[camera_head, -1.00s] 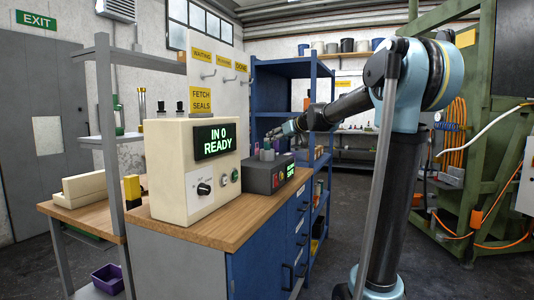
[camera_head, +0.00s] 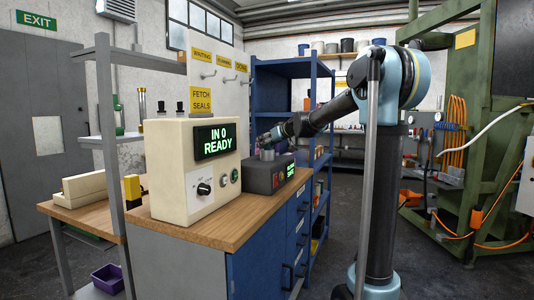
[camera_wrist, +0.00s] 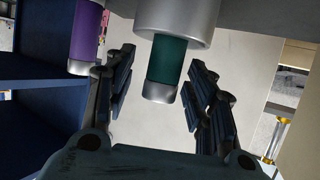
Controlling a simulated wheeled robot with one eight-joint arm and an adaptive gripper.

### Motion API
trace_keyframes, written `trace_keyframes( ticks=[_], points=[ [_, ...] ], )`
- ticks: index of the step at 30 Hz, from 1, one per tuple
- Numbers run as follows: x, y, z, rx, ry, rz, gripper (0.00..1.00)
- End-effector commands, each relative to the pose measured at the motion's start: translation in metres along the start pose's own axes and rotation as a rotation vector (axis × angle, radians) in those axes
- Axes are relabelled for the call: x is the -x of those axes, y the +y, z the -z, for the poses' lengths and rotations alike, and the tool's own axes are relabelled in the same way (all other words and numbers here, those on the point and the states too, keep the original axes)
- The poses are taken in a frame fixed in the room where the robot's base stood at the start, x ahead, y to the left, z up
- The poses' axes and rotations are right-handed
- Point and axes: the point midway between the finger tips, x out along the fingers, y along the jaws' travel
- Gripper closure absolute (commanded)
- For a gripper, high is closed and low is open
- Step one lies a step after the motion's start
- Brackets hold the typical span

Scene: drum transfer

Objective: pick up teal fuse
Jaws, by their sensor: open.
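The teal fuse (camera_wrist: 168,62) shows in the wrist view as a dark teal cylinder with a grey metal end cap. Its other end sits in a round metal holder (camera_wrist: 178,17). My gripper (camera_wrist: 160,85) is open, with one finger on each side of the fuse and a gap on both sides. In the head view my gripper (camera_head: 264,139) is at the dark grey box (camera_head: 268,174) on the bench, and the fuse is too small to make out there. A purple fuse (camera_wrist: 87,35) with a grey cap is left of the left finger.
The beige control box (camera_head: 190,175) reading "IN 0 READY" stands on the wooden bench top (camera_head: 205,232), left of the dark box. Blue shelving (camera_head: 285,95) stands behind. A purple bin (camera_head: 108,278) sits low at left.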

Motion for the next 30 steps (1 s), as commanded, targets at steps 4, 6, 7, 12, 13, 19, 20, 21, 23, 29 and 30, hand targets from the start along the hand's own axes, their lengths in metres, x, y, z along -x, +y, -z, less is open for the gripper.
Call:
trace_keyframes(
  ticks=[4,6,7,12,13,19,20,21,23,29,30],
  points=[
    [0.000,0.000,0.000,0.000,0.000,0.000,0.59],
    [0.000,0.000,0.000,0.000,0.000,0.000,0.75],
    [0.000,0.000,0.000,0.000,0.000,0.000,0.82],
    [0.000,0.000,0.000,0.000,0.000,0.000,1.00],
    [0.001,0.000,0.000,0.000,0.000,0.000,1.00],
    [0.001,0.000,0.001,0.000,0.000,0.000,1.00],
    [0.001,0.000,0.002,0.000,0.000,0.000,1.00],
    [0.002,0.000,0.004,0.000,0.000,0.000,1.00],
    [0.004,0.000,0.009,0.000,0.000,0.000,1.00],
    [0.016,0.000,0.038,0.000,0.000,0.000,1.00],
    [0.019,0.000,0.045,0.000,0.000,0.000,1.00]
  ],
)
